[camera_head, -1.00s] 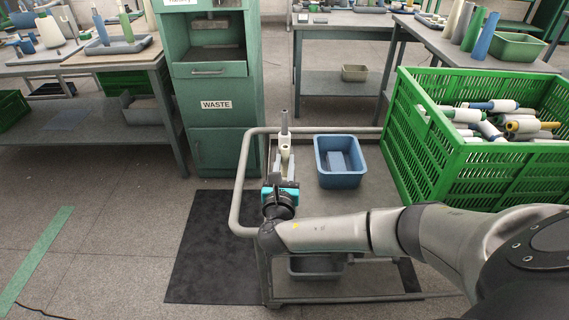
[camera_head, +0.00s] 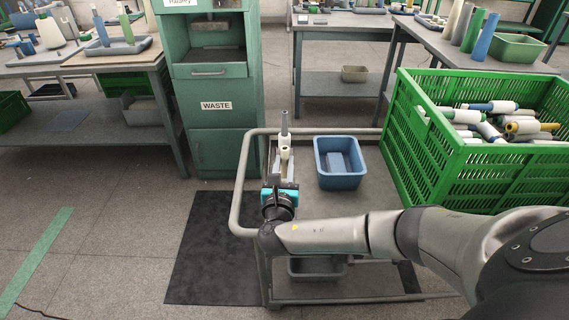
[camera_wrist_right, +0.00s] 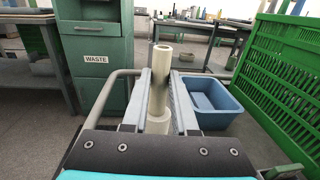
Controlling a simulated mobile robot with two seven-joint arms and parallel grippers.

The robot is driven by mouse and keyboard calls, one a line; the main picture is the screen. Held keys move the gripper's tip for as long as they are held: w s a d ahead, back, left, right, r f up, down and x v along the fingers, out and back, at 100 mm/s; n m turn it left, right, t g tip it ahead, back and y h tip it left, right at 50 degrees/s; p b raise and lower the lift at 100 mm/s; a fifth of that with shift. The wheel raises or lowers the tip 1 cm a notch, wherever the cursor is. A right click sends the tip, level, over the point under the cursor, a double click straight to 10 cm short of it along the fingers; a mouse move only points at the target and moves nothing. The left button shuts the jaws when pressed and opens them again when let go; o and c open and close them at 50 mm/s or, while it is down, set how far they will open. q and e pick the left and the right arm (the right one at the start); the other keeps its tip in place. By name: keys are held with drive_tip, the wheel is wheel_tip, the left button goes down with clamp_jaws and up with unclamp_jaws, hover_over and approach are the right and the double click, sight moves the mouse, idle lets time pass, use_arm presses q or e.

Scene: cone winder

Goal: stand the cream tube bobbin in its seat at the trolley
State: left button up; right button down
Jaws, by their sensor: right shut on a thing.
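The cream tube bobbin (camera_wrist_right: 160,75) is between the two fingers of my right gripper (camera_wrist_right: 162,90), which is shut on it. In the wrist view its hollow upper end shows, and a wider cream part (camera_wrist_right: 158,123) sits below it. I cannot tell whether both are one piece. In the head view the cream tube (camera_head: 285,141) appears above my right gripper (camera_head: 284,165), over the left part of the trolley (camera_head: 377,215). A thin grey post (camera_head: 284,122) shows just behind the tube. The seat is not clearly visible. My left gripper is not in view.
A blue bin (camera_head: 341,181) stands on the trolley just right of the gripper. A green crate (camera_head: 480,175) full of bobbins is farther right. The trolley's rail (camera_head: 237,190) runs close on the left. A green waste cabinet (camera_head: 222,150) stands behind to the left.

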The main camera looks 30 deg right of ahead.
sight(284, 181)
idle(0.7)
drive_tip(key=shift+f+b, duration=1.45)
drive_tip(key=shift+f, duration=1.2)
idle(0.3)
drive_tip(key=c, duration=0.6)
unclamp_jaws()
drive_tip(key=p+v, duration=0.5)
drive_tip(key=v, duration=1)
drive_tip(key=shift+s+a+r, duration=0.1)
drive_tip(key=shift+s+a, duration=0.05)
